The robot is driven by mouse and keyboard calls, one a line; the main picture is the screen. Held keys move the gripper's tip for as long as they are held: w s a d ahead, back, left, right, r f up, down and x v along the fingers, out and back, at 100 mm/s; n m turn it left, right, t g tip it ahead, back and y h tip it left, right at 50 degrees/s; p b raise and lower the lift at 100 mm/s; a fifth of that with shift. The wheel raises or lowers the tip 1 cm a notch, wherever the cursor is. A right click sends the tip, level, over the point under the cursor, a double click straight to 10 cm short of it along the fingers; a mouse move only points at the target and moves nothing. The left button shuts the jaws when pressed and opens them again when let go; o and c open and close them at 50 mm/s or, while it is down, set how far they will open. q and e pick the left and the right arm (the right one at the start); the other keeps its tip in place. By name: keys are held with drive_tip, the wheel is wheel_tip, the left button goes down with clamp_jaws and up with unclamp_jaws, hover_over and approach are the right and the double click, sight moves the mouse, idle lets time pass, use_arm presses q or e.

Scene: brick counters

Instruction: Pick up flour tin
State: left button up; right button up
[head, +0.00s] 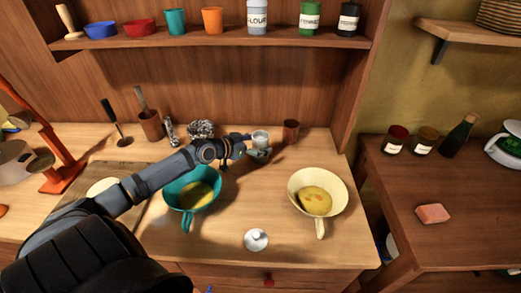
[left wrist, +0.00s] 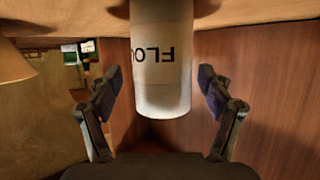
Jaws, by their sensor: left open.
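A pale cylindrical tin (head: 261,136) is at the end of my left arm in the head view, low over the back of the counter. In the left wrist view the white tin (left wrist: 163,75) appears upside down, with "FLO" on its label. It lies between the two fingers of my left gripper (left wrist: 160,90), with a gap on each side. The gripper (head: 260,152) is open around the tin. Another pale tin (head: 257,17) with a flour label stands on the upper shelf. My right gripper is not seen.
A teal strainer (head: 190,207) sits below my forearm, and a cream strainer (head: 320,188) stands to the right. A brown cup (head: 291,131) is close right of the gripper. A wire-like grey ball (head: 200,129) is behind my arm. A white lid-like disc (head: 256,239) lies in front.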

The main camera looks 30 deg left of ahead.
use_arm(q)
drive_tip(key=shift+w+f, duration=0.2)
drive_tip(key=shift+w, duration=0.1)
drive_tip(key=shift+x, duration=2.35)
drive_tip(key=shift+s+a+f, duration=0.1)
drive_tip(key=c, duration=1.6)
clamp_jaws()
